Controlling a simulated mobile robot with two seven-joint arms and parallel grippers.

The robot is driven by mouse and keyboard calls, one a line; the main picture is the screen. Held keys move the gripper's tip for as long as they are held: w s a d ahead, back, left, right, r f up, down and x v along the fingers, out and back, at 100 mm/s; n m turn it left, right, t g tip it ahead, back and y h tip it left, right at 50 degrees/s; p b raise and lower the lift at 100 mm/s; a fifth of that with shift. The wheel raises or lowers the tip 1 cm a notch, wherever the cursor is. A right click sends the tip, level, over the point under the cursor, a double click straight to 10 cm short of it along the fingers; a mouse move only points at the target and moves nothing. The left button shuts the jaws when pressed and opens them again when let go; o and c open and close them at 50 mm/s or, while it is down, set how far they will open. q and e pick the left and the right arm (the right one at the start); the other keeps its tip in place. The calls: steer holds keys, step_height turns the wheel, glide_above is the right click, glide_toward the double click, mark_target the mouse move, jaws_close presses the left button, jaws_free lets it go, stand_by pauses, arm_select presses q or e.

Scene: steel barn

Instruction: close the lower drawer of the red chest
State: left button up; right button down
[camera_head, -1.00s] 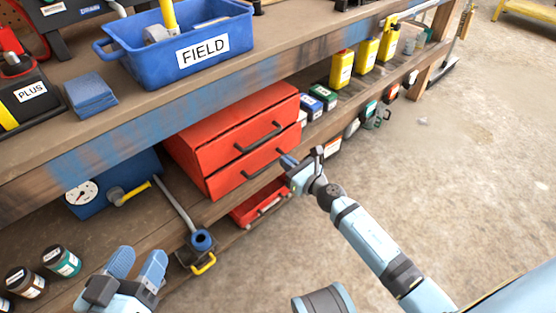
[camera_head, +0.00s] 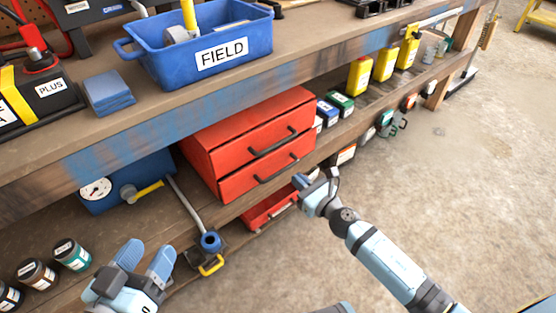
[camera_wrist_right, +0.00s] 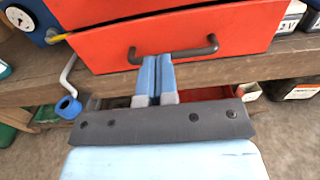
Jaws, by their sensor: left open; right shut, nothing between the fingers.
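The red chest (camera_head: 245,118) stands on the lower shelf, with an upper drawer (camera_head: 240,152) and a lower drawer (camera_head: 242,185), each with a dark bar handle. The lower drawer's front looks nearly flush with the upper one; I cannot tell whether a small gap remains. My right gripper (camera_head: 303,182) is shut and empty, in front of the lower drawer's right end. In the right wrist view its fingertips (camera_wrist_right: 157,57) overlap the lower drawer's handle (camera_wrist_right: 190,51); contact is unclear. My left gripper (camera_head: 145,255) is open and empty at lower left, away from the chest.
A red tray (camera_head: 262,216) sits below the chest. A blue-topped tool with a yellow handle (camera_head: 210,250) lies left of it. Jars (camera_head: 72,254) stand at lower left. The blue FIELD bin (camera_head: 160,62) is on the bench above.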

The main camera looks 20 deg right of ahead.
mark_target(272, 154)
steer(key=x, duration=0.9)
steer(key=shift+w, duration=0.15)
steer(key=shift+w+a, duration=0.15)
steer(key=shift+w, duration=0.2)
steer(key=shift+b+x, duration=0.3)
steer(key=shift+x, duration=0.55)
steer(key=shift+w, duration=0.2)
steer(key=shift+r, duration=0.2)
